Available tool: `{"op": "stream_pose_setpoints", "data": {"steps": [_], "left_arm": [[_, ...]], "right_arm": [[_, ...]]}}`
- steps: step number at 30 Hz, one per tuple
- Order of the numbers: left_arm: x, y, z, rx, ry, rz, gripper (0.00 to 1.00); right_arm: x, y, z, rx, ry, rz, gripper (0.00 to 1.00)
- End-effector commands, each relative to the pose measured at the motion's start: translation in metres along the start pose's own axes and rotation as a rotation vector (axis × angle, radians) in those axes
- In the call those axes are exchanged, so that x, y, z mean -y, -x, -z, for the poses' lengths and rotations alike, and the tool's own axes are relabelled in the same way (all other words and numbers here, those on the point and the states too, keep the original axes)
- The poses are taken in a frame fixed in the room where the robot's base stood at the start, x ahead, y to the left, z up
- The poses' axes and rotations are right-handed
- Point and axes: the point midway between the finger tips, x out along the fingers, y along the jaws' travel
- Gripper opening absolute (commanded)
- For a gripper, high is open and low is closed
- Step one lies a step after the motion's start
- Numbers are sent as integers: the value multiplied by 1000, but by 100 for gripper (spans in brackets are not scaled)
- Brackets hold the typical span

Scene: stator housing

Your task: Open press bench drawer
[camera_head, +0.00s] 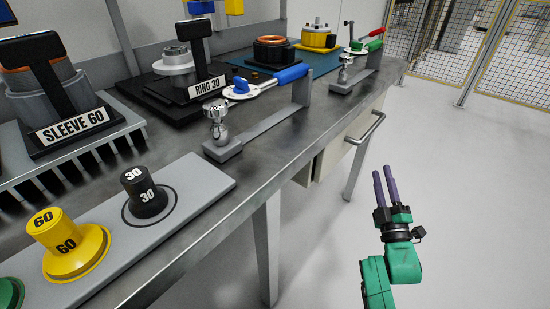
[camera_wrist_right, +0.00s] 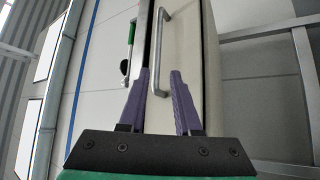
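The press bench drawer (camera_head: 343,147) has a pale beige front under the right part of the bench top. Its metal bar handle (camera_head: 366,128) stands out from that front. In the right wrist view the handle (camera_wrist_right: 163,45) runs up the picture, its lower end between my fingers in the picture. My right gripper (camera_head: 383,170) has two purple fingers, apart and empty. In the head view it is below and right of the handle, not touching it. The wrist view also shows these open fingers (camera_wrist_right: 160,72). How far the drawer stands out is hard to tell. My left gripper is out of view.
The floor (camera_head: 480,180) right of the bench is clear. A fence stands behind.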

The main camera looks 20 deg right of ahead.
Motion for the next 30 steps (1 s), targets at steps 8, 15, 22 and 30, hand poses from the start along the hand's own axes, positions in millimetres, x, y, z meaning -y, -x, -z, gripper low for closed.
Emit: {"op": "stream_pose_setpoints", "data": {"steps": [8, 15, 22, 30], "left_arm": [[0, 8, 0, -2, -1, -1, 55], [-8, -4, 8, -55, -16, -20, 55], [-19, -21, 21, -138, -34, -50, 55], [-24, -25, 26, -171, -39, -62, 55]], "right_arm": [[-6, -17, 2, -7, 6, -11, 32], [-5, -78, 3, -8, 5, -11, 32], [-4, -132, 2, -5, 3, -8, 32], [-4, -148, 2, -2, 3, -4, 32]]}}
